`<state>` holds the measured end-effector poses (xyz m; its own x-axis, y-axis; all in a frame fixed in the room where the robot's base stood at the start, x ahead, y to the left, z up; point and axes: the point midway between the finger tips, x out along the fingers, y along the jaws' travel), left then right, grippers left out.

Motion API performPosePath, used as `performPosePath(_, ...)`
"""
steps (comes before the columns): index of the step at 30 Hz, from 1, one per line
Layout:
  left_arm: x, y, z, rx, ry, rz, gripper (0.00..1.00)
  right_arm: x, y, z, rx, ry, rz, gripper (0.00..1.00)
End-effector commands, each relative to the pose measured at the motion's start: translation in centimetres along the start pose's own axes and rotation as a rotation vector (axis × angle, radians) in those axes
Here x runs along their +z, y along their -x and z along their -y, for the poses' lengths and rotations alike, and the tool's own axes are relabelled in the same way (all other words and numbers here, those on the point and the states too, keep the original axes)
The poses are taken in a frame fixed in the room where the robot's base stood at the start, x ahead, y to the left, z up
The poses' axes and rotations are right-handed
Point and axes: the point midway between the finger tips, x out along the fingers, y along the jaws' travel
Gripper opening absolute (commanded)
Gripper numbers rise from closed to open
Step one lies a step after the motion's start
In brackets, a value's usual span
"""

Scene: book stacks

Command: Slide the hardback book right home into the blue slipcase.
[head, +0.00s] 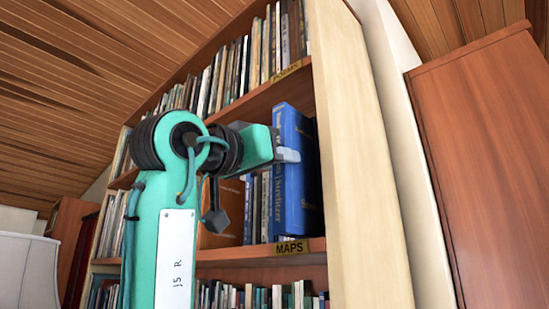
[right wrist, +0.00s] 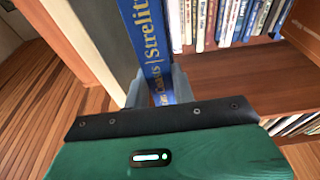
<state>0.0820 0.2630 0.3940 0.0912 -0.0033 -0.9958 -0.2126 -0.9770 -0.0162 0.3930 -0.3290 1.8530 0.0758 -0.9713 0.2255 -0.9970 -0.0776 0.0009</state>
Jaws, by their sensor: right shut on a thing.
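I cannot tell the hardback book and the blue slipcase apart here, nor how deep one sits in the other. My left gripper is not in view.
A MAPS label (head: 292,247) is on the shelf edge below the volume. Paler books (head: 258,205) stand to its left, and the pale bookcase side panel (head: 360,150) is close on its right. A reddish-brown cabinet (head: 490,160) stands further right.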

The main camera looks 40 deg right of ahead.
Motion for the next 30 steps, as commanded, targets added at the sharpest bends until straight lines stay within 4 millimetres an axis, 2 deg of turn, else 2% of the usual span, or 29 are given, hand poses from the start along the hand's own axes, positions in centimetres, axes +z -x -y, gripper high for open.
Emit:
performPosePath(13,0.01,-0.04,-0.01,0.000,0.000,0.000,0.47,0.03,-0.53,-0.04,0.000,-0.001,-0.003,0.00)
performPosePath(14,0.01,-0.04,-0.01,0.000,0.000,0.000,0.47,0.03,-0.53,-0.04,0.000,-0.001,-0.003,0.31)
performPosePath(17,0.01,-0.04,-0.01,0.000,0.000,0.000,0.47,0.05,-0.53,-0.04,0.000,-0.001,-0.002,0.51)
performPosePath(26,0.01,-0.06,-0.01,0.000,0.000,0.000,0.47,0.15,-0.45,0.01,0.000,0.000,0.001,0.51)
performPosePath(30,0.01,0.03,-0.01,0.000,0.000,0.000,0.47,-0.10,0.39,0.01,0.000,0.000,0.000,0.51)
